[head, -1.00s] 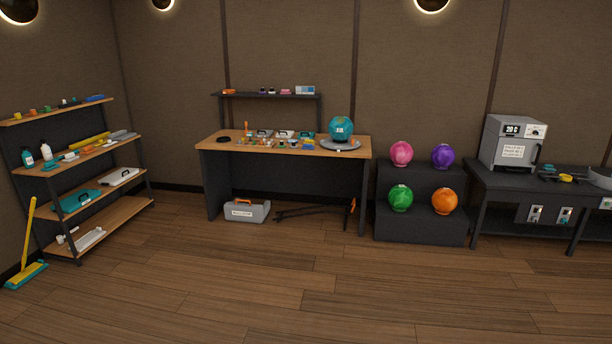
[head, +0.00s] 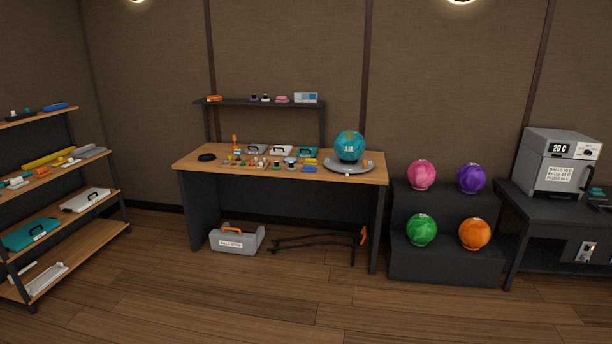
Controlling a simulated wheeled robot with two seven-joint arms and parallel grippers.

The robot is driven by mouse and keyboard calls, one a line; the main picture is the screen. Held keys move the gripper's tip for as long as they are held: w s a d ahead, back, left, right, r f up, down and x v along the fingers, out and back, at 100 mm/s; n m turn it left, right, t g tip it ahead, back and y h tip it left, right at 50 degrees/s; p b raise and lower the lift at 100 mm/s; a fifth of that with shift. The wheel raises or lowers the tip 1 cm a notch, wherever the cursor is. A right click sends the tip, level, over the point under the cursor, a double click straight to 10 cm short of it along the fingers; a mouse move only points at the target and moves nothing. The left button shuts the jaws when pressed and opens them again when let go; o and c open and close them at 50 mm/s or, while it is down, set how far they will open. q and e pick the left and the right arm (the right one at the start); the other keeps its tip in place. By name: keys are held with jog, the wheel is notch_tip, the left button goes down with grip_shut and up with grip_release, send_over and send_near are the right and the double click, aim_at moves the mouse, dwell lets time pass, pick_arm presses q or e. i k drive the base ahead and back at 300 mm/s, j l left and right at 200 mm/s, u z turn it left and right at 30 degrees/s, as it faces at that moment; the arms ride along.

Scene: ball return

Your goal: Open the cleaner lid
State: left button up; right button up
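I cannot make out which object is the cleaner, and no lid on it can be told at this distance. A grey box-shaped machine (head: 562,162) with a "20 C" display and a white label stands on the dark table at the right, its front closed. A grey case with an orange handle (head: 237,238) and a white label sits on the floor under the wooden workbench (head: 340,167). Several small bottles and tools (head: 275,163) stand on the bench, too small to identify. Neither of my grippers is in view.
A teal ball (head: 349,146) rests on a grey round base on the bench. Pink, purple, green and orange balls sit on a dark stepped rack (head: 445,264). A shelf unit (head: 75,243) stands at the left. A dark long-handled tool (head: 320,243) lies under the bench. The foreground floor is clear.

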aim_at(301, 150)
jog(key=i, duration=3.35)
jog(key=i+z, duration=0.15)
jog(key=i, duration=0.5)
jog(key=i+j+z, duration=0.15)
jog(key=i, duration=0.55)
